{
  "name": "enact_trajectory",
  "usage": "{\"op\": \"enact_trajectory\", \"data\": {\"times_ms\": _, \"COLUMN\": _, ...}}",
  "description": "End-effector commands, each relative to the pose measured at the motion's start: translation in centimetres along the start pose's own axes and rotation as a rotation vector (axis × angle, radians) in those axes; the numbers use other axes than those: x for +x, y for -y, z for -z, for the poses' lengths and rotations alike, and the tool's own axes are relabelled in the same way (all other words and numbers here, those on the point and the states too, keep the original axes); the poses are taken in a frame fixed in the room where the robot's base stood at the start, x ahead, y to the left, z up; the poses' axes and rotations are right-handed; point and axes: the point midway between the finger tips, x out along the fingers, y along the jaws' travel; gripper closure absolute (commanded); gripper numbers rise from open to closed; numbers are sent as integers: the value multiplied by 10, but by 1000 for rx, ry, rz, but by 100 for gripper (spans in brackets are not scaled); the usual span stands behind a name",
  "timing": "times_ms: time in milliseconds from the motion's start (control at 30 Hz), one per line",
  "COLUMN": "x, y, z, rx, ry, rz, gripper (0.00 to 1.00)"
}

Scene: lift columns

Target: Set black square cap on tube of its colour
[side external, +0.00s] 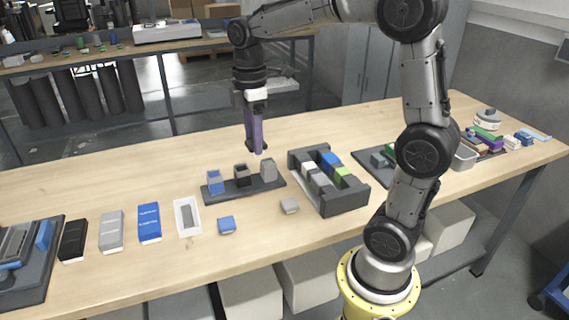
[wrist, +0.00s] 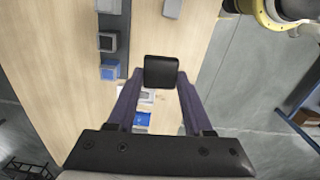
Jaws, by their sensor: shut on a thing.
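My gripper (wrist: 160,88) has purple fingers and is shut on the black square cap (wrist: 162,72), held flat between the fingertips. In the side external view my gripper (side external: 258,150) is in the air above the tube rack; the cap cannot be made out there. The black tube (side external: 242,175) stands in the middle of the dark rack (side external: 256,188), between a blue tube (side external: 215,184) and a grey tube (side external: 268,170). In the wrist view the black tube (wrist: 108,42) lies left of the held cap, apart from it.
A blue cap (side external: 227,225) and a grey cap (side external: 290,205) lie loose on the table. A dark holder with coloured blocks (side external: 347,201) stands right of the rack. A white tray (side external: 178,208) and several boxes, one blue (side external: 149,222), lie to the left.

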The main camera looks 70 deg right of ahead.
Motion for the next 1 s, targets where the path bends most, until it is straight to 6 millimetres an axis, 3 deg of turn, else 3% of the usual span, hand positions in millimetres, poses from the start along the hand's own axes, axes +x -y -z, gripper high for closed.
{"op": "enact_trajectory", "data": {"times_ms": 33, "x": 1, "y": -20, "z": 4, "rx": 2, "ry": 1, "rz": 2, "gripper": 100}}
{"op": "enact_trajectory", "data": {"times_ms": 200, "x": 10, "y": -74, "z": 12, "rx": 13, "ry": 1, "rz": 3, "gripper": 100}}
{"op": "enact_trajectory", "data": {"times_ms": 400, "x": 36, "y": -115, "z": 11, "rx": 49, "ry": 1, "rz": 2, "gripper": 100}}
{"op": "enact_trajectory", "data": {"times_ms": 1000, "x": 86, "y": -120, "z": 4, "rx": 69, "ry": 1, "rz": 1, "gripper": 100}}
